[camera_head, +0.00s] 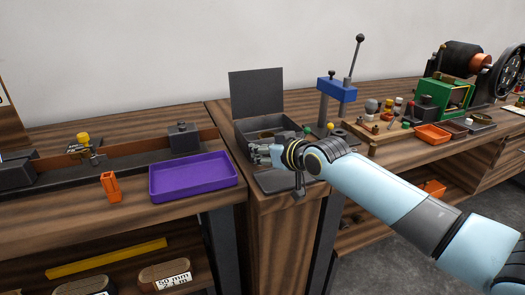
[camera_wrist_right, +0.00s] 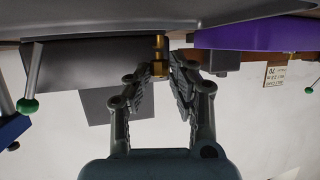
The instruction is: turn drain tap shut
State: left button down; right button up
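A small brass fitting, apparently the drain tap (camera_wrist_right: 159,68), hangs from the dark edge at the top of the right wrist view. My right gripper (camera_wrist_right: 166,80) is open, its two fingers spread around the lower end of this fitting. The left finger is nearer to it; I cannot tell whether they touch. In the head view my right gripper (camera_head: 262,152) is at the front of a grey box with a raised lid (camera_head: 257,94). There the gripper hides the tap. My left gripper is not in view.
A purple tray (camera_head: 193,176) and an orange holder (camera_head: 110,186) are on the left bench. A green-knobbed lever (camera_wrist_right: 29,104) is beside the gripper in the wrist view. A blue press (camera_head: 337,90) and a board of small parts (camera_head: 372,134) stand to the right.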

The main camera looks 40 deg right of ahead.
jog(key=o, duration=0.4)
jog(key=shift+c, duration=0.2)
jog(key=v, duration=1.2)
